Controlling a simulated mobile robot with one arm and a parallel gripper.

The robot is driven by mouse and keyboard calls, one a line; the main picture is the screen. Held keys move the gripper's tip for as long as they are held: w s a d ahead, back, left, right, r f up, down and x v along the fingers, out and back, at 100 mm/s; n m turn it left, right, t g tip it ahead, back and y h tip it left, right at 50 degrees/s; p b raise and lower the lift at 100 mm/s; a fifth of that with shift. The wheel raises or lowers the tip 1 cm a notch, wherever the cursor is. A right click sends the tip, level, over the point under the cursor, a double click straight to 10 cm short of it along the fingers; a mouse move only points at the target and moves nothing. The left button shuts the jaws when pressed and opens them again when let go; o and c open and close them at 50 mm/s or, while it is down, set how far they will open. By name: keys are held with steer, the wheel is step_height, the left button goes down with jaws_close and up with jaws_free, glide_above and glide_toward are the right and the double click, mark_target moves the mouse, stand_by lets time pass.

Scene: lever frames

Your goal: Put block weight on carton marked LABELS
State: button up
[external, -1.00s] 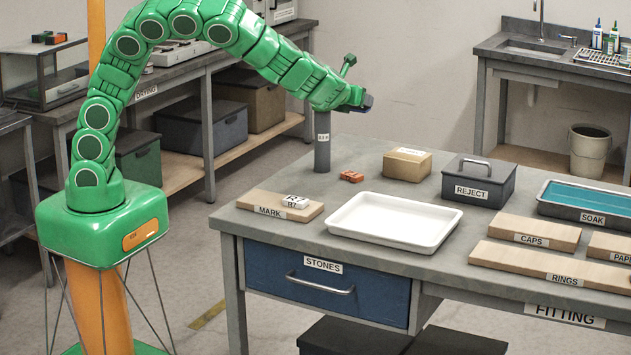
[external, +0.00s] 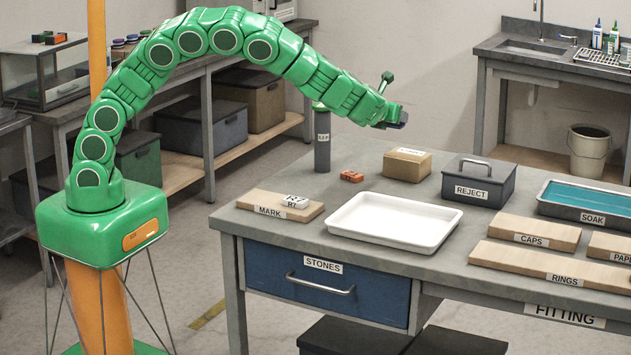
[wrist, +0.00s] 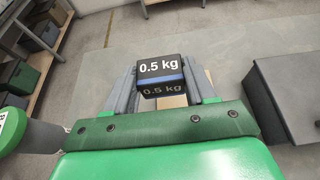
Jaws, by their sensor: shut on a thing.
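My gripper (external: 392,115) is shut on the block weight (external: 404,118), a dark block with a blue stripe. In the wrist view the weight (wrist: 162,72) reads "0.5 kg" and sits between the two grey fingers of my gripper (wrist: 163,85). The small tan carton (external: 405,166) stands on the bench, with a white label on top too small to read surely. The weight is in the air above the carton, apart from it. In the wrist view, part of the carton (wrist: 172,102) shows beneath the weight; the rest is hidden.
A grey post (external: 322,145) stands left of the carton, and the dark REJECT box (external: 478,185) with a handle stands right of it. MARK, CAPS and RINGS boards lie nearby.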

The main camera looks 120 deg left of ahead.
glide_above(406, 156)
steer(key=shift+d+f, duration=0.2)
steer(key=shift+f, duration=3.75)
steer(key=o, duration=1.5)
steer(key=shift+f, duration=0.1)
steer(key=shift+c, duration=0.2)
steer(key=shift+d+r, duration=0.2)
steer(key=shift+d, duration=0.05)
steer(key=v, duration=1.1)
steer(key=shift+d, duration=0.3)
steer(key=shift+r, duration=0.1)
